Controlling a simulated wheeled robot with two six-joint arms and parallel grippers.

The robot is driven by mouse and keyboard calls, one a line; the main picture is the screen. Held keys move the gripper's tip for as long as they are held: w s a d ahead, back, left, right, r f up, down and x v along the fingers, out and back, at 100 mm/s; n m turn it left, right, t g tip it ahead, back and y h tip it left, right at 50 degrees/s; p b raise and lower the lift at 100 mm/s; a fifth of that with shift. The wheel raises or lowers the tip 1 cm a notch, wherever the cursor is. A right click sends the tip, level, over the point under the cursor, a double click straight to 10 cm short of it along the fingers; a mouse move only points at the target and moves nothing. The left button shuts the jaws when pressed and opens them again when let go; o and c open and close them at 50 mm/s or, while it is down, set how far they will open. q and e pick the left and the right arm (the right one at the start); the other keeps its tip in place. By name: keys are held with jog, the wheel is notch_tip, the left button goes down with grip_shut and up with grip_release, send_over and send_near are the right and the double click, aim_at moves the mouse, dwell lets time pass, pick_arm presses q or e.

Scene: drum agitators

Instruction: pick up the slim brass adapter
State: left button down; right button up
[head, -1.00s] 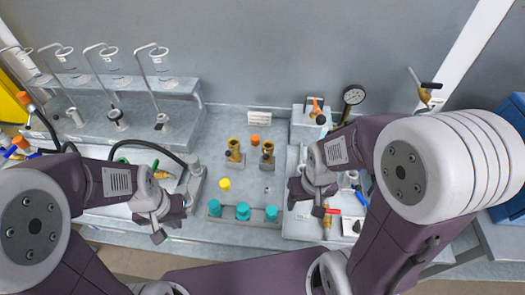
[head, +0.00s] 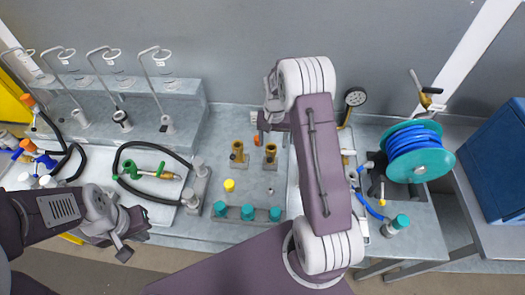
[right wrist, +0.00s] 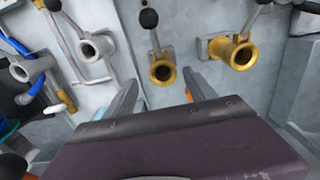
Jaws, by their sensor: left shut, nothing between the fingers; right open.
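Two short brass adapters stand upright on small grey bases at the middle of the bench in the head view. The right one (head: 270,151) looks slightly slimmer than the left one (head: 238,150), but at this size I cannot be sure. My right gripper (head: 264,124) is behind them, partly hidden by its own arm. In the right wrist view its open fingers (right wrist: 160,93) have nothing between them, with brass fittings ahead (right wrist: 160,70) and to the right (right wrist: 235,53). My left gripper (head: 124,252) is shut and empty near the bench's front edge.
A yellow piece (head: 229,185) and a row of teal caps (head: 248,213) stand in front of the brass adapters. An orange piece (head: 257,140) is close behind. A green valve (head: 148,172) with a black hose lies left; a blue hose reel (head: 412,150) stands right.

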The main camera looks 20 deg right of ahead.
aim_at(271, 152)
jog(key=shift+s+d+r, duration=0.1)
jog(key=shift+s+d, duration=0.1)
jog(key=shift+s, duration=0.05)
jog(key=shift+f, duration=0.4)
jog(key=f, duration=0.1)
jog(key=f+p, duration=0.1)
jog(key=shift+w+a+f, duration=0.25)
jog(key=shift+f, duration=0.05)
jog(key=shift+w+f, duration=0.1)
jog(key=shift+f, duration=0.2)
jog(key=shift+s+a+f+p, duration=0.1)
jog(key=shift+a+f+p, duration=0.05)
jog(key=shift+f+p, duration=0.45)
jog(key=shift+s+a+f+p, duration=0.1)
jog(key=shift+f+p, duration=0.4)
jog(key=shift+f, duration=0.1)
notch_tip(271, 152, down, 2)
jog(key=shift+w+f, duration=0.1)
jog(key=shift+f, duration=0.15)
jog(key=shift+w+f, duration=0.15)
jog(key=c, duration=1.2)
grip_shut()
